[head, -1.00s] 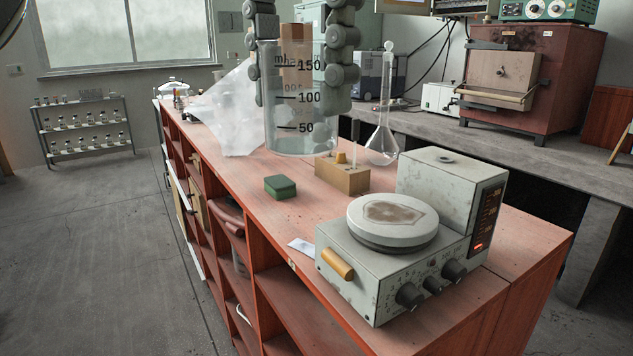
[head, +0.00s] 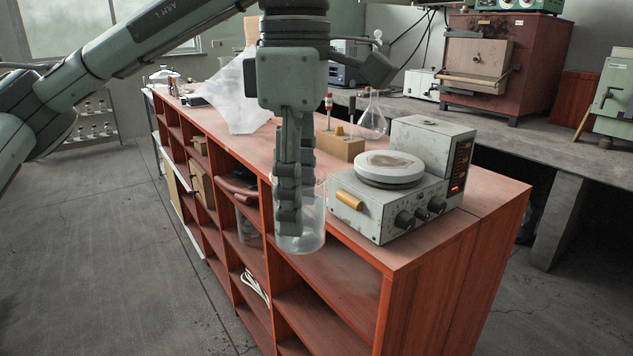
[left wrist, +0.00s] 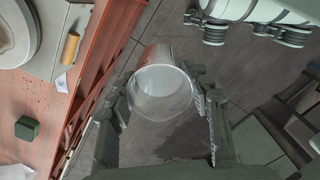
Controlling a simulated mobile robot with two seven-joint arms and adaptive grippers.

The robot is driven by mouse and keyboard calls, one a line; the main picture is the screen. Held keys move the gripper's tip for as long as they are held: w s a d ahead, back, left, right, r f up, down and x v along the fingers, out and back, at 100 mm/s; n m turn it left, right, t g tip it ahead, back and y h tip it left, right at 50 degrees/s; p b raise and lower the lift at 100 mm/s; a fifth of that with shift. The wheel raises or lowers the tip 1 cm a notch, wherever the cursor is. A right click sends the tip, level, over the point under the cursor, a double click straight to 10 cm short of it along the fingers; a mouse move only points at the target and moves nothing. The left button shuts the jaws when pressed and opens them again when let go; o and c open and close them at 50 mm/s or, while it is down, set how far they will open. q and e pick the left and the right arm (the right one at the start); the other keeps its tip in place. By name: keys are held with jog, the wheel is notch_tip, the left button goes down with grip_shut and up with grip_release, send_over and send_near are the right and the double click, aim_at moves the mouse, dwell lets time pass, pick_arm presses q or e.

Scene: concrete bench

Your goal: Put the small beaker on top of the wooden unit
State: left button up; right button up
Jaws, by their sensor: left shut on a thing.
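My left gripper (head: 292,200) is shut on the small beaker (head: 314,228), a clear glass vessel, held upright. In the left wrist view the beaker (left wrist: 160,92) lies between the two fingers, with the floor behind it. The beaker is outside the front edge of the wooden unit (head: 440,255), beside its open shelves. The unit's reddish top also shows in the left wrist view, at the left. The head view does not show exactly how high the beaker is against that top. My right gripper is not seen.
A hot plate (head: 388,190) stands near the unit's right end. Behind are a wooden block (head: 340,146), a flask (head: 372,118) and a crumpled plastic sheet (head: 243,92). A green block (left wrist: 28,128) lies on the top. Bare top shows left of the hot plate.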

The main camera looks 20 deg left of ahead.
pick_arm(q)
jog(key=w+a+f+m, duration=0.1)
jog(key=w+f+m, duration=0.2)
jog(key=f+m, duration=0.7)
jog(key=w+a+f+m, duration=0.1)
jog(key=w+f+m, duration=0.3)
jog(key=f+m, duration=0.6)
notch_tip(320, 180, down, 4)
jog(key=shift+f, duration=0.25)
